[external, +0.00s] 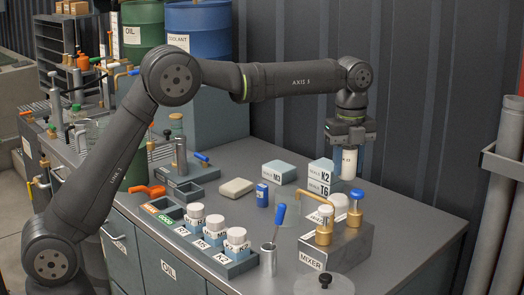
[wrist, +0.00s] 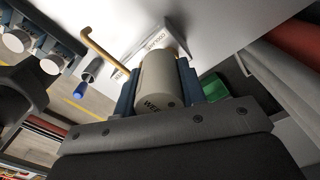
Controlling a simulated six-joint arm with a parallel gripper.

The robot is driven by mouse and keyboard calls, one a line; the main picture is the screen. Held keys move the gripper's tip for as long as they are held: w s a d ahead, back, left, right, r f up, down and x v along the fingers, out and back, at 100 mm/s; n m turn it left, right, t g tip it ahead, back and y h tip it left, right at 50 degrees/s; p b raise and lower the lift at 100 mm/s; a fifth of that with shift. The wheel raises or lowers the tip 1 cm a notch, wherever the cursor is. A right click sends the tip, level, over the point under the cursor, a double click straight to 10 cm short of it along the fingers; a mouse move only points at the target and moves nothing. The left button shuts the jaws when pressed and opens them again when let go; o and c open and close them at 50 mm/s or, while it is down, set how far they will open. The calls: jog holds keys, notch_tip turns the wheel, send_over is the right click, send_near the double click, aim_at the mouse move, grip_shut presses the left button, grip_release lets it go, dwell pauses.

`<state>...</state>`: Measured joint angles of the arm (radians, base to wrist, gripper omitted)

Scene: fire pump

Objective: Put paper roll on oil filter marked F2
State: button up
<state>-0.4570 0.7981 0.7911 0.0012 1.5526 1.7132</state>
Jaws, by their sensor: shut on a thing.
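My gripper (external: 348,150) hangs at the back right of the bench and is shut on a white cylinder (external: 348,164) with dark lettering, which looks like the paper roll. The roll is upright, beside the stacked K2 and T6 boxes. In the wrist view the roll (wrist: 158,82) is between my two blue-grey fingers, its printed side facing the camera. A round white thing (external: 339,202) is on the bench below the roll, partly hidden behind the mixer; I cannot tell what it is. I cannot read an F2 mark on anything.
The K2 and T6 boxes (external: 320,178) stand close left of the roll, with the M3 box (external: 279,172) further left. The mixer block (external: 335,244) with brass knobs is in front. A rack of white-capped jars (external: 215,250) stands front left. The bench right of the mixer is clear.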

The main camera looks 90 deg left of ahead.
jog(key=a+f, duration=0.2)
jog(key=a, duration=0.1)
jog(key=a+f, duration=0.2)
jog(key=a, duration=0.1)
jog(key=a+f, duration=0.2)
jog(key=a, duration=0.2)
jog(key=shift+s, duration=0.15)
jog(key=shift+f, duration=1.95)
jog(key=shift+f, duration=0.15)
jog(key=o, duration=1)
notch_tip(320, 180, up, 12)
send_over(339, 197)
jog(key=shift+a+f, duration=0.1)
jog(key=shift+f, duration=4.2)
